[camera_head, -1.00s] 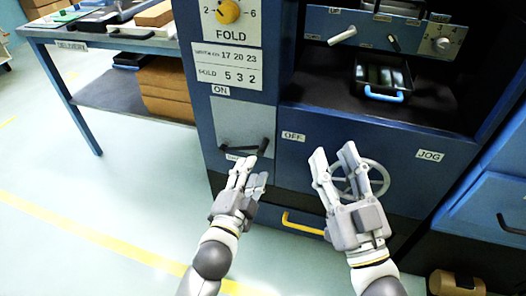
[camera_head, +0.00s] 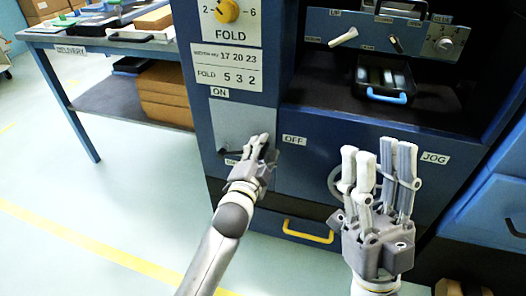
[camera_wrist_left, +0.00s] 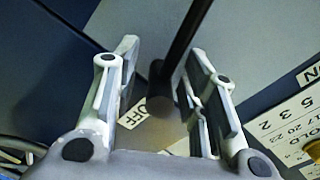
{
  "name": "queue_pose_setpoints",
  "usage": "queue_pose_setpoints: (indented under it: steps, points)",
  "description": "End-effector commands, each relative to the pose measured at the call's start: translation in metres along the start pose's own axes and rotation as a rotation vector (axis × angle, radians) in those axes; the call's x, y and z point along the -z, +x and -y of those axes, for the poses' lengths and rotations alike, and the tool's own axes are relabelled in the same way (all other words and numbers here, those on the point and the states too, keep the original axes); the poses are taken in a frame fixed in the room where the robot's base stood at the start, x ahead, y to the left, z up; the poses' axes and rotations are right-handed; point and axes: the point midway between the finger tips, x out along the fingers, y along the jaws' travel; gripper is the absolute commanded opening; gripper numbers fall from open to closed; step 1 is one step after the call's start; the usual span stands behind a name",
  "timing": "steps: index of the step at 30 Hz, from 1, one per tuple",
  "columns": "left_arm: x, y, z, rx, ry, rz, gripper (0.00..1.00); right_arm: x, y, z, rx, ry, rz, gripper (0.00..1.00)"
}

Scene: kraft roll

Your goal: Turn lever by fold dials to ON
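The lever is a dark rod on a grey plate (camera_head: 232,122) below the fold dials. In the head view my left gripper (camera_head: 262,142) covers most of it. In the left wrist view the lever (camera_wrist_left: 190,40) runs between the two fingers of my left gripper (camera_wrist_left: 165,85), which stand apart with gaps beside the rod. The ON label (camera_head: 219,92) is above the plate and the OFF label (camera_head: 294,140) is to its right. The yellow fold knob (camera_head: 227,10) is at the top. My right gripper (camera_head: 377,165) is open and empty before the panel.
A handwheel (camera_head: 335,184) is partly hidden behind my right gripper, near the JOG label (camera_head: 435,158). A yellow handle (camera_head: 308,231) is below. A black tray with a blue handle (camera_head: 387,97) sits in the recess. A delivery table (camera_head: 120,43) stands at left; the floor before it is clear.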

Motion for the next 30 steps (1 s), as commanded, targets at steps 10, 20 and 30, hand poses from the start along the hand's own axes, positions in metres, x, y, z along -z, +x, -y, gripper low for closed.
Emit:
queue_pose_setpoints:
  steps: [10,20,30]
  points:
    - [-0.0001,0.0027,-0.0001,-0.001,-0.001,0.001,0.39,0.0044,-0.0004,0.0004,0.0,0.001,-0.023,0.4]
    - [-0.0001,0.0025,-0.0003,-0.001,-0.001,0.0,0.01,0.0045,-0.0002,0.0004,0.001,0.001,-0.023,0.4]
    - [-0.0002,0.0024,-0.0008,-0.002,-0.005,0.001,0.0,0.0041,0.0002,0.0003,0.001,0.001,-0.021,0.4]
